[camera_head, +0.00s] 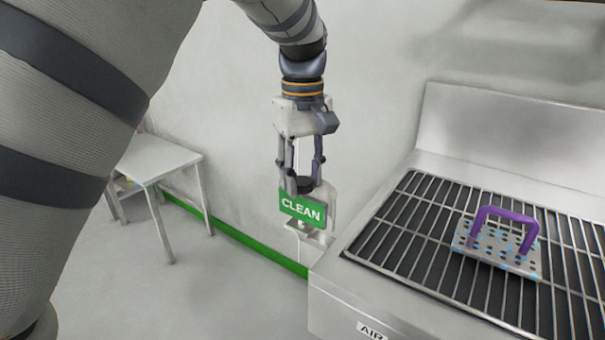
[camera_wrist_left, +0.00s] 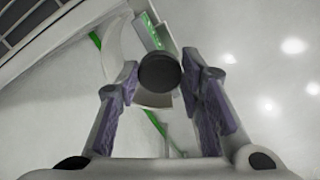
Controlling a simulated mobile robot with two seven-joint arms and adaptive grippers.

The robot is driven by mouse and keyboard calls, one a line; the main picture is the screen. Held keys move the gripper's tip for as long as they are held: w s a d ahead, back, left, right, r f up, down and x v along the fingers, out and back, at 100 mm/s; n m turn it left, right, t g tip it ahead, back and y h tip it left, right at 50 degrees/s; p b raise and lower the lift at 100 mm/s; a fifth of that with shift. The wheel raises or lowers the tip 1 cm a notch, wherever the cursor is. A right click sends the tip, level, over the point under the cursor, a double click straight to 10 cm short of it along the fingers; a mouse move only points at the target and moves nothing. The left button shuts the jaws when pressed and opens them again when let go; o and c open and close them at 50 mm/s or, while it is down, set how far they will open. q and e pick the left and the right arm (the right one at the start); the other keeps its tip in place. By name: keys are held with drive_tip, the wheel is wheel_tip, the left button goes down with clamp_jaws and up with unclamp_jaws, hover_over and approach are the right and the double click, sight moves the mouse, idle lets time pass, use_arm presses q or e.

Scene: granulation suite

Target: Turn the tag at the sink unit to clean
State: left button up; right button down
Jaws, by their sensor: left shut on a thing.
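The green tag (camera_head: 302,208) shows the white word CLEAN towards the head camera. It sits beside the left end of the sink unit (camera_head: 335,285), over a small pale bracket. My left gripper (camera_head: 303,183) points down from above and is shut on the dark round knob (camera_wrist_left: 160,73) just above the tag. In the left wrist view the knob lies between the two fingertips, and the green tag (camera_wrist_left: 155,34) shows edge-on beyond it. The tag's back face is hidden. My right gripper is in no view.
A perforated metal plate with a purple handle (camera_head: 505,232) rests on the sink unit's black-and-steel grating (camera_head: 400,235). An AIR label (camera_head: 371,331) is on the unit's front. A pale table (camera_head: 155,158) stands at left by the wall. The floor between is clear.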

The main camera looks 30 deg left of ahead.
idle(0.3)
use_arm(q)
drive_tip(key=o, duration=1.1)
drive_tip(key=shift+o, duration=0.2)
wheel_tip(320, 180, up, 12)
